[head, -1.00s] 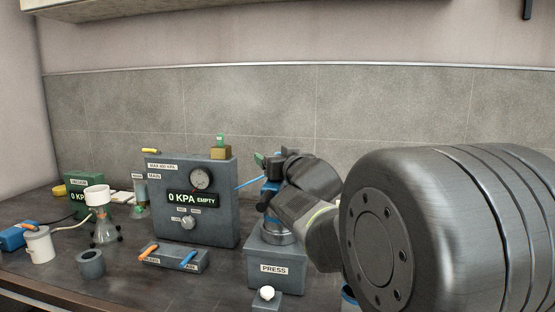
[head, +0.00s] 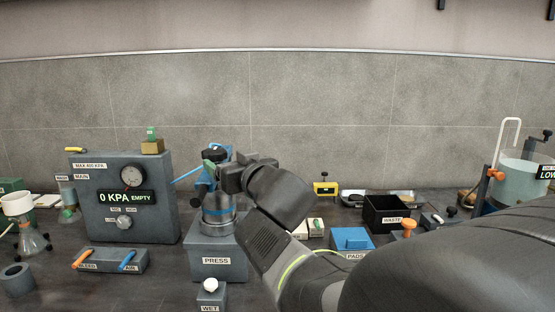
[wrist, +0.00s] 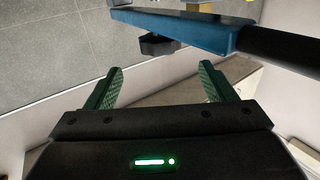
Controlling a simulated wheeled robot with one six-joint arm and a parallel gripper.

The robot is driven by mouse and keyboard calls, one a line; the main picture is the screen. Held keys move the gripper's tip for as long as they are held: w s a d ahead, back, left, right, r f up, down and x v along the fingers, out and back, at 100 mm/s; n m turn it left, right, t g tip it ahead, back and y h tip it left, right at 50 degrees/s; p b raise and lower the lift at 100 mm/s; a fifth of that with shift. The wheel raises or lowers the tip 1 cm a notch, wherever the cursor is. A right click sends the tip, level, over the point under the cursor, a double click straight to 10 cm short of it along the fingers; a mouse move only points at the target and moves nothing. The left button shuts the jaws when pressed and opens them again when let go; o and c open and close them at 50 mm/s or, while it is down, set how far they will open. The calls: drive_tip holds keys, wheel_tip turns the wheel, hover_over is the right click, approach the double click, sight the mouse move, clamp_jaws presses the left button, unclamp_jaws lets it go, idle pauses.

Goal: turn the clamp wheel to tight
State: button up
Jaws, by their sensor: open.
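The press is a grey block (head: 217,264) labelled PRESS with a metal and blue cylinder (head: 218,214) on it. A dark knob (head: 214,153), which looks like the clamp wheel, sits above the cylinder beside blue parts, partly hidden by my gripper. My gripper (head: 210,168) is at the top of the press. In the wrist view my gripper (wrist: 161,67) is open, its two green fingers apart with nothing between them. A dark knob (wrist: 158,45) shows under a blue bar (wrist: 175,30), just beyond the fingertips. I cannot tell whether it touches them.
A grey gauge panel (head: 150,222) reading 0 KPA EMPTY stands left of the press. A valve block (head: 110,261) with orange and blue handles lies before it. A white-knobbed WET box (head: 211,295) is in front. A blue PADS box (head: 351,240) and black waste bin (head: 386,213) are right.

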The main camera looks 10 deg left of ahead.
sight(211, 150)
drive_tip(key=shift+v, duration=1)
drive_tip(key=b+x, duration=0.2)
drive_tip(key=x, duration=1.2)
drive_tip(key=shift+b, duration=0.3)
drive_tip(key=shift+d, duration=0.1)
